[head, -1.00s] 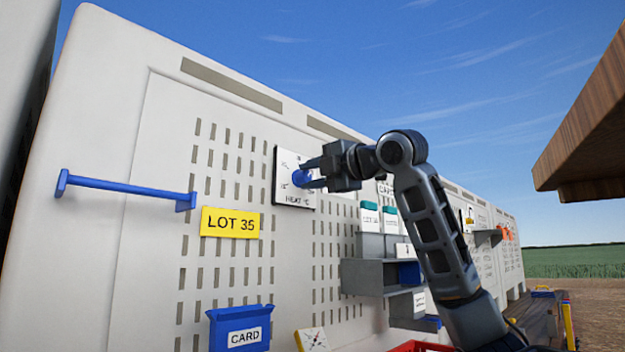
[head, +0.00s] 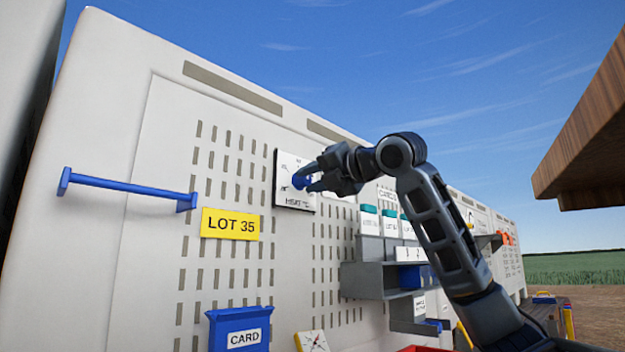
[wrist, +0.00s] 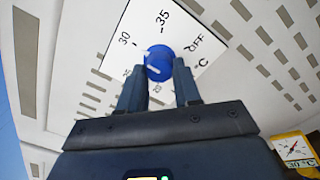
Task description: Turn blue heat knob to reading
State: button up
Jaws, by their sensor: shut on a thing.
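The blue heat knob (head: 299,180) sits on a white dial plate (head: 291,204) on the pale wall. My gripper (wrist: 158,76) is shut on the knob, one finger on each side. In the head view my gripper (head: 309,178) reaches it from the right. A yellow-framed gauge (wrist: 294,149) shows a needle and a 30 °C label.
A blue bar (head: 125,187) juts out at the left. A yellow LOT 35 sign (head: 230,223) and a blue CARD box (head: 238,329) lie below and left of the dial. A grey shelf (head: 375,281) with boxes stands right, below my arm.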

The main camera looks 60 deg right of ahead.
jog(key=shift+f, duration=0.2)
jog(key=o, duration=1.1)
jog(key=shift+r, duration=0.15)
jog(key=shift+c, duration=0.2)
jog(key=b+v, duration=0.1)
jog(key=v, duration=0.7)
jog(key=shift+b, duration=0.35)
jog(key=shift+w, duration=0.1)
